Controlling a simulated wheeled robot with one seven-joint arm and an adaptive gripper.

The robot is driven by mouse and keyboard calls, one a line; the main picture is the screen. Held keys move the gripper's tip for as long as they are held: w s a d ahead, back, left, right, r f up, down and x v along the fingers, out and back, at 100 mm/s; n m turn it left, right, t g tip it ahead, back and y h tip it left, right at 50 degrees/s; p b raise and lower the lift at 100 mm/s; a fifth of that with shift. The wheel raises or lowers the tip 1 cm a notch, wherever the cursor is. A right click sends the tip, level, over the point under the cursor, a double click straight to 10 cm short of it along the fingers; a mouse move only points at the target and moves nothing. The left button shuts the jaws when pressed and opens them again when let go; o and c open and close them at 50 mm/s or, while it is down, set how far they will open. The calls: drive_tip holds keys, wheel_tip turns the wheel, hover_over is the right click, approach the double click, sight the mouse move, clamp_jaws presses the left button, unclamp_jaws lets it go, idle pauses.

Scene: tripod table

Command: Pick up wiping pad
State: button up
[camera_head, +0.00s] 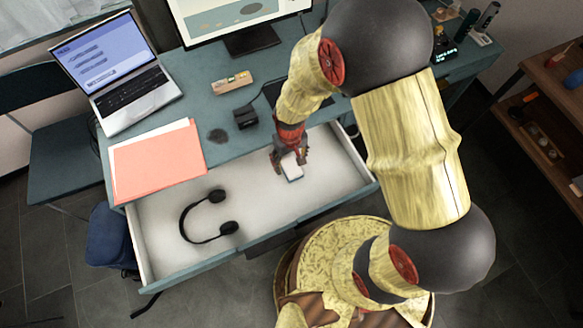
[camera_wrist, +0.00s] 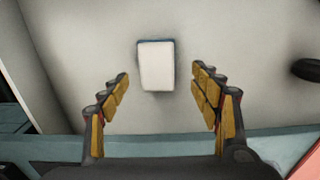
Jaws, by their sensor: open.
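The wiping pad (camera_wrist: 156,66) is a small white block with a blue layer at its edge. It lies flat on the pale floor of the open drawer, and it also shows in the head view (camera_head: 292,169). My gripper (camera_wrist: 161,78) is open above it, with the fingers to the left and right of the pad and apart from it. In the head view my gripper (camera_head: 290,166) reaches down into the drawer (camera_head: 165,212) near its right part, and its fingers partly cover the pad.
Black headphones (camera_head: 205,215) lie in the drawer's left part. The desk (camera_head: 225,145) above carries a laptop (camera_head: 125,95), papers with a coral sheet (camera_head: 155,160), a small black box (camera_head: 245,117) and a monitor (camera_head: 230,18). The drawer floor around the pad is clear.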

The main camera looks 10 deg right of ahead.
sight(291, 167)
drive_tip(key=f+b, duration=0.1)
drive_tip(key=f, duration=0.1)
drive_tip(key=f+b, duration=0.1)
drive_tip(key=f, duration=0.2)
drive_tip(key=shift+w+d, duration=0.15)
drive_tip(key=shift+d, duration=0.05)
drive_tip(key=shift+r, duration=0.1)
drive_tip(key=shift+c, duration=0.5)
drive_tip(key=c, duration=1.1)
drive_tip(key=shift+c, duration=0.3)
